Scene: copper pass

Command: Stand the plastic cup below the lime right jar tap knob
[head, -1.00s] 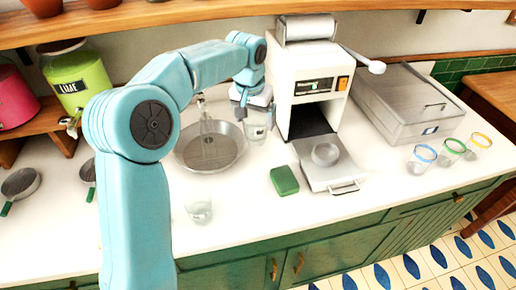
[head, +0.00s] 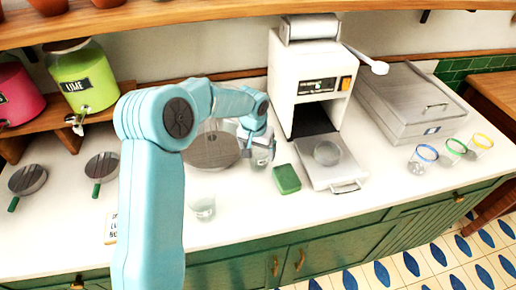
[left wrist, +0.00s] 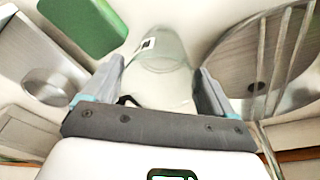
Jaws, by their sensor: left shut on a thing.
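My left gripper (head: 258,139) is shut on a clear plastic cup (head: 262,158) and holds it between the round sink and the green sponge. In the left wrist view the clear cup (left wrist: 160,50), with a small dark-and-white label, lies between the two fingers of the left gripper (left wrist: 158,78). The lime jar (head: 84,75) stands on a wooden shelf at the left, right of a pink jar (head: 14,95). Its tap (head: 82,112) is at its lower front; the knob is too small to make out clearly. My right gripper is not in view.
Another clear cup (head: 203,208) stands on the counter near the front. A green sponge (head: 286,179), a white machine (head: 309,85) and a metal box (head: 408,105) lie to the right. Several rimmed glasses stand far right. Two strainers (head: 101,166) lie below the shelf.

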